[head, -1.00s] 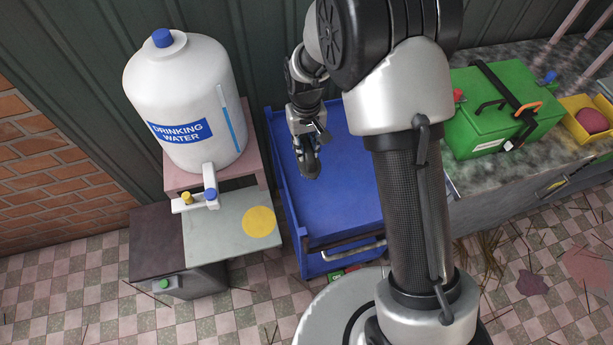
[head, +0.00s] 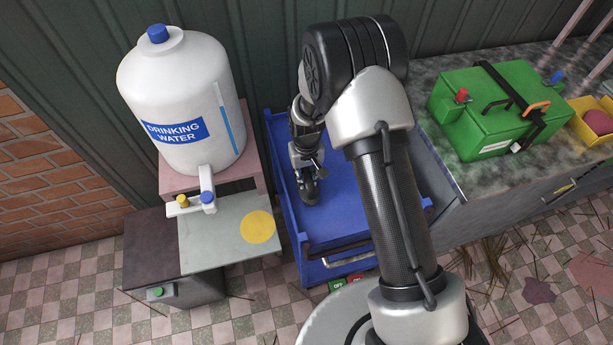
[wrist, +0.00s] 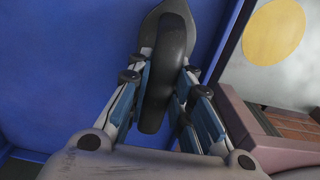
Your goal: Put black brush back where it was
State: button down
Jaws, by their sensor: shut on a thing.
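My gripper (head: 307,174) is shut on the black brush (head: 310,192), over the left part of the blue cart's top (head: 345,200). In the wrist view the brush (wrist: 164,70) is a long dark, rounded piece between the blue-padded fingers (wrist: 163,80), with a wider grey part at its far end. The blue surface lies behind it. I cannot tell whether the brush touches that surface. My own arm hides part of the cart in the head view.
A water jug (head: 178,100) on a pink stand (head: 250,160) is left of the cart, above a grey board (head: 215,235) with a yellow disc (head: 258,226). The cart has raised blue edges.

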jog(key=c, duration=1.9)
grip_release()
jog(key=shift+f, duration=0.15)
jog(key=o, duration=0.5)
jog(key=shift+c, duration=0.2)
notch_tip(320, 180, up, 12)
jog(key=p, duration=0.3)
jog(key=shift+r, duration=0.25)
